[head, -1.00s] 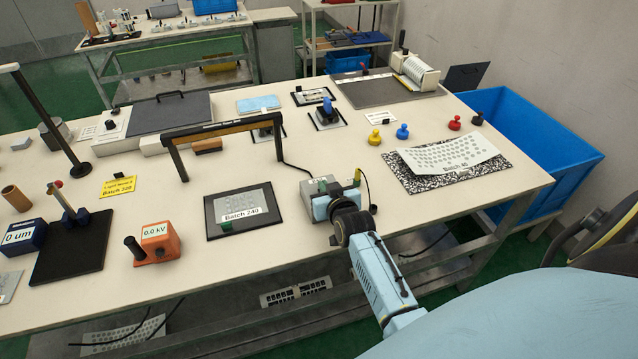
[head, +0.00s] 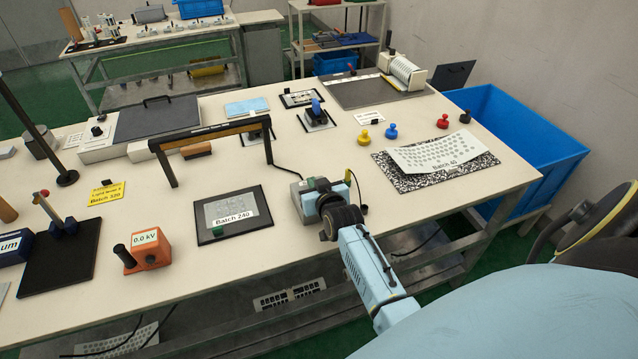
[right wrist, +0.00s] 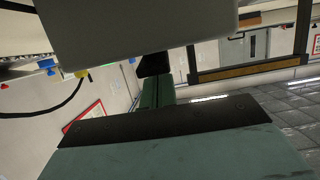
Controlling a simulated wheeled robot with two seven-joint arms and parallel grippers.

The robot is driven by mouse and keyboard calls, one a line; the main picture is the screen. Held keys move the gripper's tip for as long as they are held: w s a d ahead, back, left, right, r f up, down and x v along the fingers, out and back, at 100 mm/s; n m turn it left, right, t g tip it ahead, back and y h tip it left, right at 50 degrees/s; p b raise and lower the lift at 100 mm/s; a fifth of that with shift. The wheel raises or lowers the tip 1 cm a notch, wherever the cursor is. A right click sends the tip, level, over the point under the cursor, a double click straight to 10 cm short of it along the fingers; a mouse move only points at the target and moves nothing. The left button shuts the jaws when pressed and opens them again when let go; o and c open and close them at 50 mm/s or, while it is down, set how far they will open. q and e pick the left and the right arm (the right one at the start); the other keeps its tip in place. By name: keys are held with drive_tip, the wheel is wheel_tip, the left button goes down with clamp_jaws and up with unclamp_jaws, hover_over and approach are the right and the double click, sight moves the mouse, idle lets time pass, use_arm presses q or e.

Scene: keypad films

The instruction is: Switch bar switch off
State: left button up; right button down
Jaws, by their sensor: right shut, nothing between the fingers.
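The bar (head: 215,131), dark with a yellow-brown face, stands on two dark posts on the workbench. A dark cable runs from it towards a small grey box (head: 298,190), which I take to carry the bar switch. My right gripper (head: 317,184) is at the box's top, shut and empty, and it hides much of the box. In the right wrist view, the grey box (right wrist: 140,30) fills the top, with the green fingers (right wrist: 160,92) close by. A small black part (right wrist: 154,65) lies between them; whether it is the switch or a fingertip is unclear. My left gripper is not in view.
The framed Batch 240 plate (head: 216,215) lies left of the box. The speckled board with the Batch 40 sheet (head: 440,150) lies right. An orange 0.0 kV meter (head: 147,250) stands at the front left. A blue bin (head: 530,130) is beyond the bench's right end.

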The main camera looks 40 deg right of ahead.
drive_tip(key=r+p, duration=0.3)
drive_tip(key=shift+w+d+r, duration=0.1)
drive_tip(key=shift+w+r, duration=0.2)
drive_tip(key=shift+s+r+p, duration=0.1)
drive_tip(key=shift+r+p, duration=0.25)
drive_tip(key=shift+p, duration=0.05)
drive_tip(key=v, duration=0.9)
drive_tip(key=shift+r+p, duration=0.4)
drive_tip(key=shift+r, duration=0.05)
